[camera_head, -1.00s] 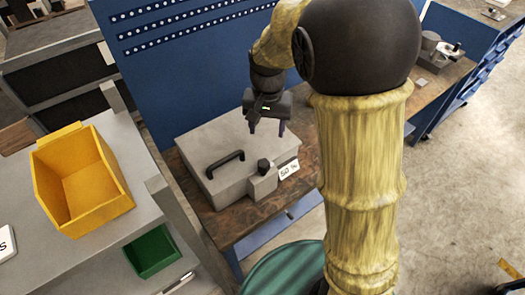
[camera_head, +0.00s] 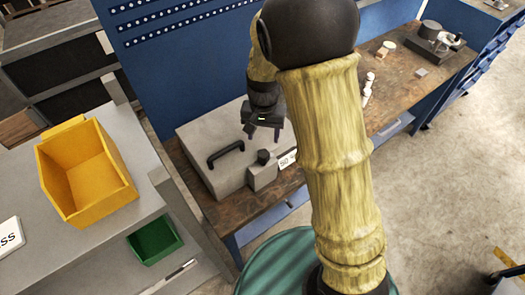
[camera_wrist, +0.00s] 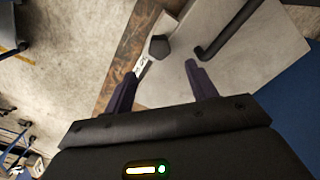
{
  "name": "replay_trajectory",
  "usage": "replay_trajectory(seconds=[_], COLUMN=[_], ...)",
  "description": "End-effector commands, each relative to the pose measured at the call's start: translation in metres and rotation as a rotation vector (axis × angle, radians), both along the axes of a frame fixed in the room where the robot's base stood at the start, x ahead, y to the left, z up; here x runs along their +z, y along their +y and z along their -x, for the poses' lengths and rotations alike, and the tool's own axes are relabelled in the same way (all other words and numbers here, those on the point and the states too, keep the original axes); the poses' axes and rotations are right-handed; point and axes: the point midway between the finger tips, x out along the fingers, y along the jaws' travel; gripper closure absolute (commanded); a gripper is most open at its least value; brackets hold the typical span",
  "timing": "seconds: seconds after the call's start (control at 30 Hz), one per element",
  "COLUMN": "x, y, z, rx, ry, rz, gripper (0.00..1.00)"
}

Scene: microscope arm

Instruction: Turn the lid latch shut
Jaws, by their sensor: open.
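A grey box (camera_head: 196,138) with a flat lid stands on the wooden bench. A black bar handle (camera_head: 226,153) is on the lid. At the front right is a grey block with a dark knob (camera_head: 263,157), which looks like the latch; the knob also shows in the wrist view (camera_wrist: 159,47). My gripper (camera_head: 264,136) is above the lid, behind the knob. In the wrist view my gripper (camera_wrist: 160,85) has its two dark fingers spread with nothing between them. The knob lies beyond the fingertips, apart from them.
A white label (camera_head: 287,160) is on the box front, partly hidden by my arm. A yellow bin (camera_head: 85,175) and a green bin (camera_head: 154,243) are at the left. The wooden bench (camera_head: 405,88) holds small items further right. A blue pegboard (camera_head: 150,60) stands behind.

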Motion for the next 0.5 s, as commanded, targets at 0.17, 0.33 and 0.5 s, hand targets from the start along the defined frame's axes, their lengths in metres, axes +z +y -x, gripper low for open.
replay_trajectory(seconds=[0.17,0.33,0.5], x=[-0.031,-0.058,-0.082], y=[0.0,0.001,0.002], z=[0.001,0.002,0.002], rx=[0.001,0.004,0.004], ry=[0.005,0.005,0.004], rz=[0.002,0.002,0.001], gripper=[0.43,0.43,0.43])
